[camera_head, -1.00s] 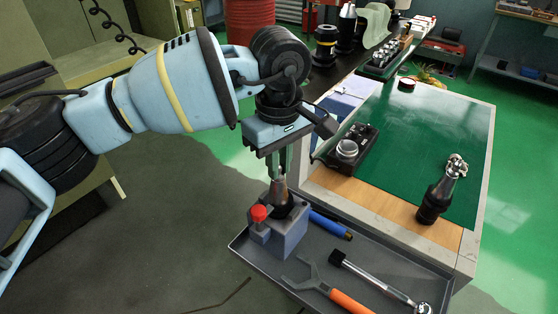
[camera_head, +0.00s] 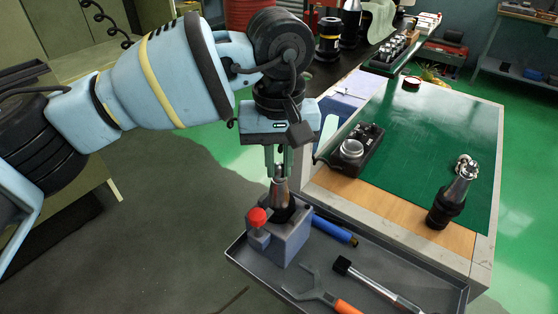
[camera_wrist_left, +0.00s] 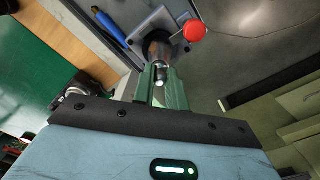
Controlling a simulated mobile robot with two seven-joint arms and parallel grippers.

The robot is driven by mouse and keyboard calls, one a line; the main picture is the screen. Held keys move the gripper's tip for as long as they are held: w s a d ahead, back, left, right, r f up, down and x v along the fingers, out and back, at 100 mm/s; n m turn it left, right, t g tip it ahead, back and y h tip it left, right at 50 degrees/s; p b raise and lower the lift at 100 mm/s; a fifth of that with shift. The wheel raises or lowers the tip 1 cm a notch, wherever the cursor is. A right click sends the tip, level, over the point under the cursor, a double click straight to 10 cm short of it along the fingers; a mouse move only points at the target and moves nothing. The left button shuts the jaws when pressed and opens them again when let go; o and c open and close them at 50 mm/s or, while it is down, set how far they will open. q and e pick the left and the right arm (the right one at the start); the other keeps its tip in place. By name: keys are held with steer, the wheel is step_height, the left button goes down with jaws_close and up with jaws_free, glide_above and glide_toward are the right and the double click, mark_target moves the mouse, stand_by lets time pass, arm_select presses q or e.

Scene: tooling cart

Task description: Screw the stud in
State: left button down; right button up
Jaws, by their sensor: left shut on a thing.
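My left gripper (camera_head: 277,170) points straight down over a dark tapered tool holder (camera_head: 280,206) standing upright in a grey fixture block (camera_head: 290,242) with a red knob (camera_head: 257,217). Its fingers are shut on the stud (camera_wrist_left: 160,74), a small metal piece with a bright end, seen between the green fingers in the wrist view. The stud is in line with the narrow top of the holder. How deep it sits in the holder is hidden by the fingers. My right gripper is out of view.
The block stands in a grey tray (camera_head: 384,262) with a blue-handled tool (camera_head: 334,230), an orange-handled spanner (camera_head: 322,290) and a wrench (camera_head: 375,282). On the cart's green mat (camera_head: 430,135) are a second tool holder (camera_head: 453,195) and a black device (camera_head: 355,150).

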arm_select(q)
steer(key=shift+f+m+b, duration=0.3)
steer(key=shift+m+b, duration=0.1)
steer(key=shift+m, duration=0.8)
steer(key=shift+r+m+b, duration=0.15)
steer(key=shift+m+b, duration=0.15)
steer(key=shift+m, duration=0.9)
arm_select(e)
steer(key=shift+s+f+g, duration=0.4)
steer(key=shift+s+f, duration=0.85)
arm_select(q)
steer(key=m+b, duration=0.1)
steer(key=m, duration=0.1)
steer(key=shift+m, duration=0.4)
steer(key=m, duration=0.3)
steer(key=shift+a+b, duration=0.1)
steer(key=shift+b, duration=0.2)
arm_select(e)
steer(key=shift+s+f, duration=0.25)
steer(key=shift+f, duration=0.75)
arm_select(q)
steer(key=c, duration=1.3)
jaws_free()
steer(key=shift+c, duration=0.2)
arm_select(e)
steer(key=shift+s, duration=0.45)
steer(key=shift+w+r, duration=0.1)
